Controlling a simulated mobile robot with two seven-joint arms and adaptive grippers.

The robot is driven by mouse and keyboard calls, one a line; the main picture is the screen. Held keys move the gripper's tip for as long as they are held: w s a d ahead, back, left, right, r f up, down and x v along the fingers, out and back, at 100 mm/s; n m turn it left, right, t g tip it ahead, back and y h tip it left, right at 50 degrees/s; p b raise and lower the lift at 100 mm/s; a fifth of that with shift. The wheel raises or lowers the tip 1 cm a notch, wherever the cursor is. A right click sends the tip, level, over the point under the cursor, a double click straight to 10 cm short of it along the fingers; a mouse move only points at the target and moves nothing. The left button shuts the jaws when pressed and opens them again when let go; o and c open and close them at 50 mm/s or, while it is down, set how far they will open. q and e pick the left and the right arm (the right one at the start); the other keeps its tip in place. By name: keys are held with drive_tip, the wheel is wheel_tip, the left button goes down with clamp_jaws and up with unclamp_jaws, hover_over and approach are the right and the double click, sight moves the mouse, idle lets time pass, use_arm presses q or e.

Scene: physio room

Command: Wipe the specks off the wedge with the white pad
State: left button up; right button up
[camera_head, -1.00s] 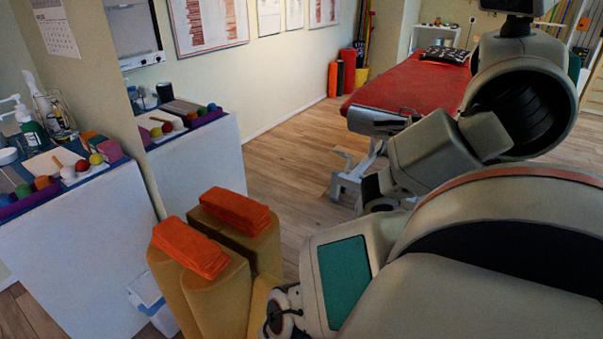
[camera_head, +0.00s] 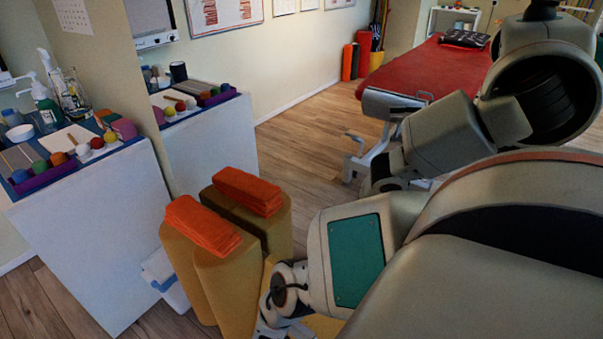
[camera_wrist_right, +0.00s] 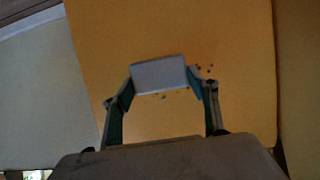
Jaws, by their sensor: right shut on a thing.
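The wedge (camera_wrist_right: 235,50) fills most of the right wrist view as a flat yellow-orange surface. My right gripper (camera_wrist_right: 162,88) is shut on the white pad (camera_wrist_right: 158,75), which looks pale grey here, and holds it over the wedge. I cannot tell whether the pad touches the surface. Small dark specks (camera_wrist_right: 210,67) show right of the pad, and a few more (camera_wrist_right: 162,97) lie just below it between the fingers. In the head view, my right arm covers most of the area at the bottom and the pad is hidden. My left gripper is not in view.
Yellow bolsters (camera_head: 215,285) topped with folded orange towels (camera_head: 200,225) stand close beside my right arm. A white cabinet (camera_head: 95,235) with coloured balls and bottles stands at the left. A red treatment table (camera_head: 425,70) is at the back. The wooden floor (camera_head: 300,140) between is clear.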

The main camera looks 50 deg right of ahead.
sight(291, 333)
drive_tip(key=shift+w+f+b, duration=0.1)
drive_tip(key=shift+w+b, duration=0.25)
drive_tip(key=shift+w, duration=1.15)
use_arm(q)
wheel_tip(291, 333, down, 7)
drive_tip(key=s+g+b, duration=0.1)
drive_tip(key=b, duration=0.1)
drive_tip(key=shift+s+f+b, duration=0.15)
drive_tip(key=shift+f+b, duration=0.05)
drive_tip(key=shift+b, duration=0.1)
use_arm(e)
drive_tip(key=w, duration=0.6)
drive_tip(key=shift+w+a, duration=0.25)
drive_tip(key=shift+a, duration=0.2)
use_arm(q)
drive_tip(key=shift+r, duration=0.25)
use_arm(e)
drive_tip(key=a+r, duration=0.2)
drive_tip(key=a, duration=0.3)
drive_tip(key=shift+s+a, duration=0.25)
drive_tip(key=shift+a, duration=0.15)
